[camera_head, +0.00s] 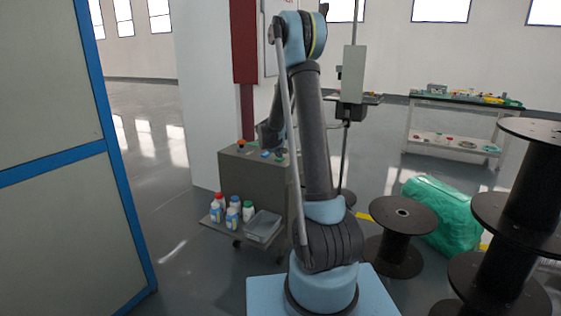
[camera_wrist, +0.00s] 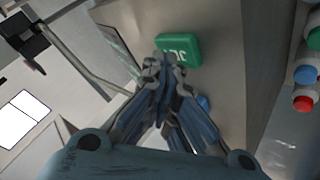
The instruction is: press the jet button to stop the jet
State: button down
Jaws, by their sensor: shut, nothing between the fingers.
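The green jet button (camera_wrist: 180,50) is a rounded block with white lettering that appears upside down, set on a grey surface in the wrist view. My gripper (camera_wrist: 162,64) is shut and empty, its fingertips overlapping the button's near left edge; I cannot tell whether they touch it. In the head view, the grey control cabinet (camera_head: 240,185) carries an orange-red knob (camera_head: 240,143), a blue button (camera_head: 265,154) and a green button (camera_head: 279,157) on top. My arm hides the gripper there.
Bottles (camera_head: 233,213) and a grey tray (camera_head: 263,226) sit on the cabinet's low shelf. A metal pole with a grey box (camera_head: 352,73) stands behind my arm. Black spools (camera_head: 402,215) and a green wrapped bundle (camera_head: 442,212) are at right, a blue-framed panel (camera_head: 55,165) at left.

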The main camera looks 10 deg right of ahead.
aim_at(278, 158)
jog(key=shift+r, duration=0.1)
dwell(0.5)
jog(key=shift+r, duration=0.7)
jog(key=shift+r, duration=2.55)
